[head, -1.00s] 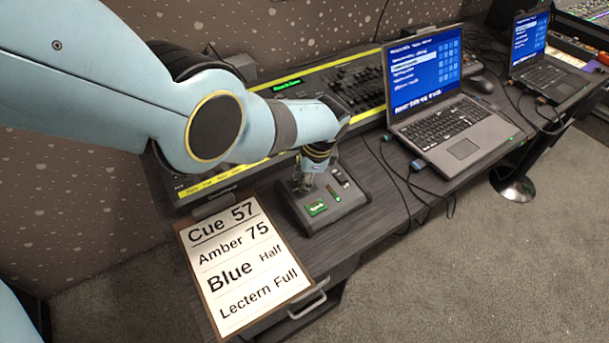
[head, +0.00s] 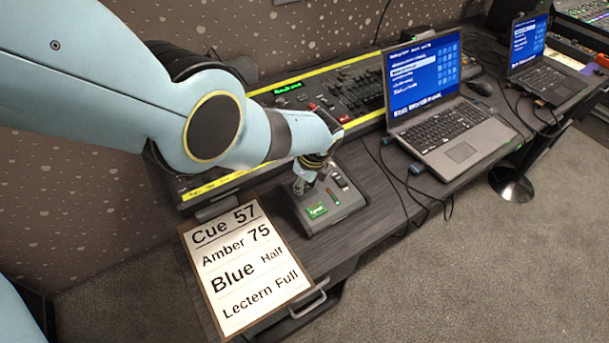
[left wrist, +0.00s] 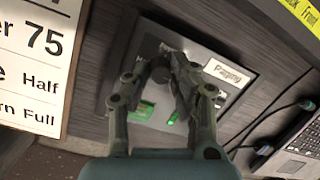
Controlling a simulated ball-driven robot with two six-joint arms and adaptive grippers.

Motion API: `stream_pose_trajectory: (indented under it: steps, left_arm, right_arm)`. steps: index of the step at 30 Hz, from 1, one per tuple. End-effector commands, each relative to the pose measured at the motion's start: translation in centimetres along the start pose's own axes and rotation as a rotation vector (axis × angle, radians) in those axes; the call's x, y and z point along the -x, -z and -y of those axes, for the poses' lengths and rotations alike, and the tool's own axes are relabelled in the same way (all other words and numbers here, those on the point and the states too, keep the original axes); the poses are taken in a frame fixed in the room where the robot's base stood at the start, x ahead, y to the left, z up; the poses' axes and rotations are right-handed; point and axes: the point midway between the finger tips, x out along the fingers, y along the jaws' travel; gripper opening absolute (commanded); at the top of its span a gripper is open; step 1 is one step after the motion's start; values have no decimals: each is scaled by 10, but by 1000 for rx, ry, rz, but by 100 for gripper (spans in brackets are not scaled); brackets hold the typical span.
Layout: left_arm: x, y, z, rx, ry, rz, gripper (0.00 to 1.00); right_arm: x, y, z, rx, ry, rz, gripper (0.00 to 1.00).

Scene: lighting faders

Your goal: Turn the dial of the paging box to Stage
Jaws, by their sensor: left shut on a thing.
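The paging box (head: 333,218) is a grey sloped box with a small green display, on the desk beside the cue sheet. In the left wrist view its label reads Paging (left wrist: 228,73), and a green light shows on its face. My left gripper (head: 303,188) is over the box's top. In the left wrist view the left gripper (left wrist: 165,75) has its fingers closed around the dark dial (left wrist: 160,72), which they mostly hide. The dial's pointer and the setting it marks cannot be read. My right gripper is not in view.
A clipboard sheet (head: 245,265) reading Cue 57, Amber 75, Blue Half, Lectern Full lies left of the box. Behind is a fader console (head: 355,88) with a yellow edge. An open laptop (head: 440,100) stands to the right, with cables (head: 407,185) between it and the box.

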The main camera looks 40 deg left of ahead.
Motion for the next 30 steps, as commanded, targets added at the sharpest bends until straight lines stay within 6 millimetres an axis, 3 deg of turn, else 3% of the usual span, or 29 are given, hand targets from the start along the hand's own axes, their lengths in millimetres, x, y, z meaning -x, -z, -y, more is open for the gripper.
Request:
stream_pose_trajectory:
  steps: [15,16,21,30]
  left_arm:
    - [0,0,1,-20,5,-2,0]
    - [0,0,1,-20,5,-2,24]
    - [0,0,1,-20,4,-2,46]
    - [1,0,0,-19,3,-1,46]
  right_arm:
    - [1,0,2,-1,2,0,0]
    - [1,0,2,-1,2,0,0]
    - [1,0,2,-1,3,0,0]
    - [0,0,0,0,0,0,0]
